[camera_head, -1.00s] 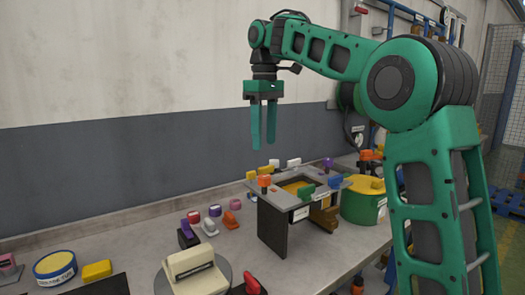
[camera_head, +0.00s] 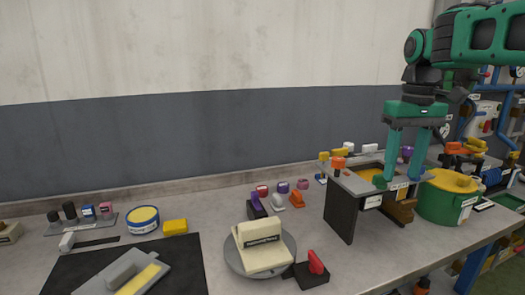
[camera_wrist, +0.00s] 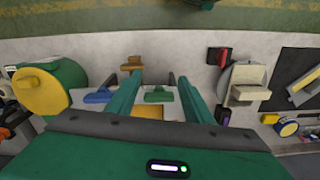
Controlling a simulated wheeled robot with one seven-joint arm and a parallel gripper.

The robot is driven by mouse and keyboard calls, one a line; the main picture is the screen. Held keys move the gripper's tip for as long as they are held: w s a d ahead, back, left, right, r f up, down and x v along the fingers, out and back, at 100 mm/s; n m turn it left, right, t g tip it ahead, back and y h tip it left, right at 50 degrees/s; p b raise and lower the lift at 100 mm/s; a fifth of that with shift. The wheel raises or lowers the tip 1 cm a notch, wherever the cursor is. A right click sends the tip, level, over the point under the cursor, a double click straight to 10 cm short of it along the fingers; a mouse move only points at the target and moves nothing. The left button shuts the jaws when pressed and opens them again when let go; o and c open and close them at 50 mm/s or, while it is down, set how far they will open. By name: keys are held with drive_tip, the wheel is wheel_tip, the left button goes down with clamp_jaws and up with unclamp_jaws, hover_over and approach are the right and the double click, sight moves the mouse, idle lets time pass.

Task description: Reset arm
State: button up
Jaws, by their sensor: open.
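My gripper (camera_head: 403,153) is green with two long fingers pointing down. It is open and empty, above the small grey stand (camera_head: 345,212) on the right part of the bench. In the wrist view, my gripper (camera_wrist: 152,90) shows its fingers well apart. A green handled piece (camera_wrist: 158,95) shows between the fingers and a blue one (camera_wrist: 98,96) beside the left finger. In the head view the right finger hides part of the stand's top.
A turntable (camera_head: 235,262) with a cream block (camera_head: 262,247) stands left of the stand, a red-handled piece (camera_head: 316,262) in front. A green and yellow drum (camera_head: 448,200) stands at the right. A dark mat (camera_head: 70,270) lies at the left. Wall space behind is clear.

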drive_tip(key=s+d+f+m, duration=0.4)
drive_tip(key=s+f, duration=0.5)
drive_tip(key=s, duration=0.4)
drive_tip(key=s+d+f+m, duration=0.4)
drive_tip(key=s+f, duration=0.6)
drive_tip(key=s, duration=0.3)
drive_tip(key=shift+s+f, duration=0.15)
drive_tip(key=shift+f, duration=0.05)
drive_tip(key=shift+w+f, duration=0.2)
drive_tip(key=shift+w, duration=0.45)
